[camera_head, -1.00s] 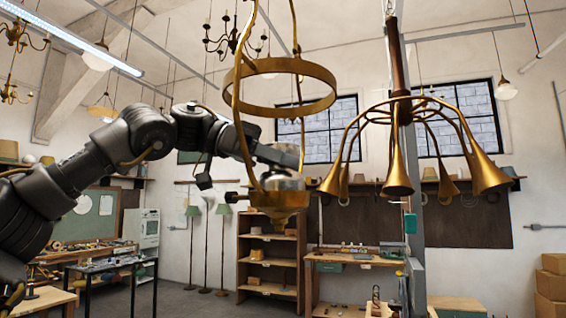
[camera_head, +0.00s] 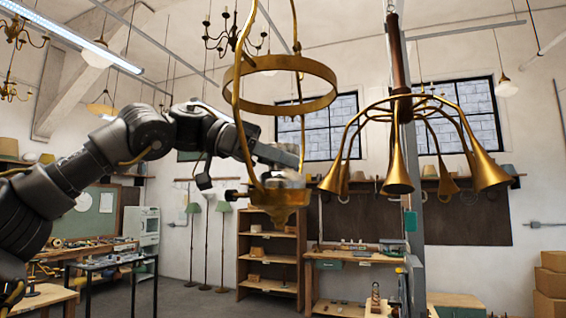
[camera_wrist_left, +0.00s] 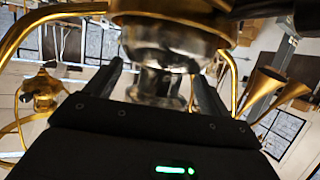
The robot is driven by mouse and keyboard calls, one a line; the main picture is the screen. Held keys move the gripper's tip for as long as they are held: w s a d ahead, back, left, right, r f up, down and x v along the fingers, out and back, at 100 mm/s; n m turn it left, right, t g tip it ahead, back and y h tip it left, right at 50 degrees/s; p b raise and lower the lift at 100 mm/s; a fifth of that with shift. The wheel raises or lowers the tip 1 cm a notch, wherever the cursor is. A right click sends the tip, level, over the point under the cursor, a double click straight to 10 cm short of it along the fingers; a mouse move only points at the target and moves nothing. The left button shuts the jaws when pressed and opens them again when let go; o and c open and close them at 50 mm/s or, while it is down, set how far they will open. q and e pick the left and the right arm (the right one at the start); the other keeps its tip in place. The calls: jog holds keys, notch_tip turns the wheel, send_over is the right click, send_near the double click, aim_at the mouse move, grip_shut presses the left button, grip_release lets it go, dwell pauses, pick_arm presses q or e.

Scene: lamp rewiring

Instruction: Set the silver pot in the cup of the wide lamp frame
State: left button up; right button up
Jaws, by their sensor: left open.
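The wide lamp frame (camera_head: 318,105) is a brass ring on bent rods, with a brass cup (camera_head: 278,199) at its bottom. In the left wrist view the silver pot (camera_wrist_left: 165,55) is shiny and round with a narrower end. Its wide part meets the brass cup (camera_wrist_left: 185,8), and it looks seated there. My left gripper (camera_wrist_left: 157,74) is open, with one finger on each side of the narrower end and gaps beside it. In the head view this gripper (camera_head: 283,170) is inside the frame just above the cup, and the pot is mostly obscured. My right gripper is out of view.
A brass chandelier with several horn-shaped arms (camera_head: 398,175) hangs to the right, beside a grey post (camera_head: 414,215). The frame's rods pass close around my left wrist. Shelves (camera_head: 268,265) and workbenches stand behind, farther off.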

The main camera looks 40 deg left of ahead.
pick_arm(q)
jog(key=shift+s+a, duration=0.15)
jog(key=shift+a, duration=0.1)
jog(key=b+v, duration=0.1)
jog(key=v, duration=0.9)
jog(key=shift+b, duration=0.35)
jog(key=shift+a+r, duration=0.1)
jog(key=shift+a, duration=0.05)
